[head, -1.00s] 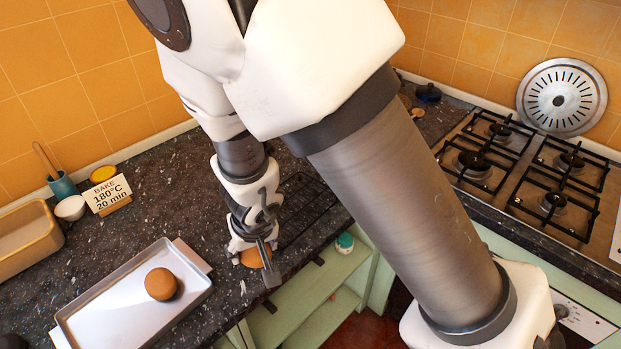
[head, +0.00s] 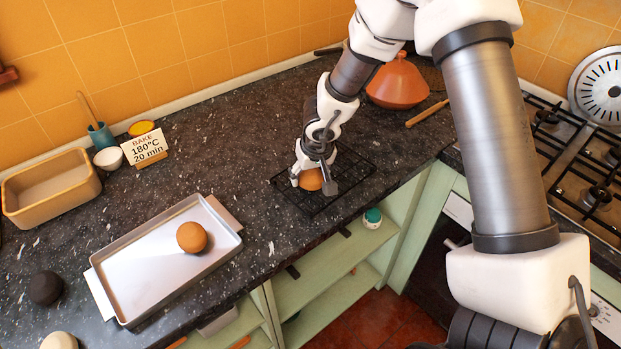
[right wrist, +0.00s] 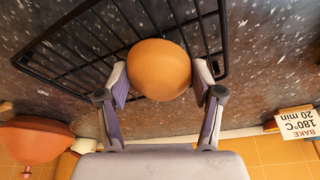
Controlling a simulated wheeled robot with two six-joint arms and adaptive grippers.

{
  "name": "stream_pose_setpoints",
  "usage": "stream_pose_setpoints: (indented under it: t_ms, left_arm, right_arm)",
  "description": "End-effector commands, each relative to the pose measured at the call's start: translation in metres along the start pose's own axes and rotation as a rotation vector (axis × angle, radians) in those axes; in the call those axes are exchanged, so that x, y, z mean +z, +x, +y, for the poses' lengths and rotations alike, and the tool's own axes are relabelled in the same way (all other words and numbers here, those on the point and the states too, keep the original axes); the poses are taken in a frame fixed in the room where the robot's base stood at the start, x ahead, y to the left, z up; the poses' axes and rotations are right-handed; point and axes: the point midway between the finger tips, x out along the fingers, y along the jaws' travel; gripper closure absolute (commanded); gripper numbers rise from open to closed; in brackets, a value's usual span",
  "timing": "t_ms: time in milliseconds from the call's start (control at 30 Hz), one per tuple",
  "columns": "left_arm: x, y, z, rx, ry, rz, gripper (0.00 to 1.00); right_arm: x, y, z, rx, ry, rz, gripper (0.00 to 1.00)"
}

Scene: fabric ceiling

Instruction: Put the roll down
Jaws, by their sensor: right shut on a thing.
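My right gripper (head: 313,178) is shut on a round orange-brown roll (head: 311,180). In the right wrist view the roll (right wrist: 159,69) sits between the two fingers of the gripper (right wrist: 160,85). The roll is over the black wire cooling rack (head: 350,185), which also shows behind it in the right wrist view (right wrist: 75,62). I cannot tell whether the roll touches the rack. Another roll (head: 192,237) rests on the metal baking tray (head: 140,285). My left gripper is not in view.
A tan loaf tin (head: 52,188), a small white bowl (head: 108,158) and a bake sign (head: 145,150) stand at the left. A terracotta tagine (head: 397,82) and a wooden stick (head: 427,113) lie behind the rack. A jar (head: 372,218) stands below the counter edge.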

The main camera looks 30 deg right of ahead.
Motion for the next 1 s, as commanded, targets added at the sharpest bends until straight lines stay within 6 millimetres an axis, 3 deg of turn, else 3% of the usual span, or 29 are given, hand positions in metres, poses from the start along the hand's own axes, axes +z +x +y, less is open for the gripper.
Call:
stream_pose_setpoints:
  t_ms: [233, 267, 300, 333, 733, 867, 1000]
  left_arm:
    - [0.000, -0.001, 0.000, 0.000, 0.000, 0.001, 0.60]
    - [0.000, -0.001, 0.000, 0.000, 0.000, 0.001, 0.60]
    - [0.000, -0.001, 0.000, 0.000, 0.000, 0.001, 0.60]
    - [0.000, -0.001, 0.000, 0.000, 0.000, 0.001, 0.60]
    - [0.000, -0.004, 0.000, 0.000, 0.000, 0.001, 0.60]
    - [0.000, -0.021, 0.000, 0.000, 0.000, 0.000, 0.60]
    - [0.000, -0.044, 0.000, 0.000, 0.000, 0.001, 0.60]
  right_arm:
    - [0.001, 0.002, 0.000, 0.001, -0.001, -0.002, 0.68]
    - [0.002, 0.002, 0.000, 0.000, 0.000, -0.002, 0.30]
    - [0.001, 0.002, 0.000, 0.000, 0.000, -0.001, 0.16]
    - [0.001, 0.002, 0.000, 0.000, 0.000, -0.001, 0.09]
    - [-0.001, -0.005, 0.000, 0.000, 0.000, 0.000, 0.09]
    - [-0.002, -0.032, -0.001, 0.000, 0.000, 0.000, 0.09]
    - [-0.004, -0.071, -0.001, -0.001, -0.001, 0.001, 0.09]
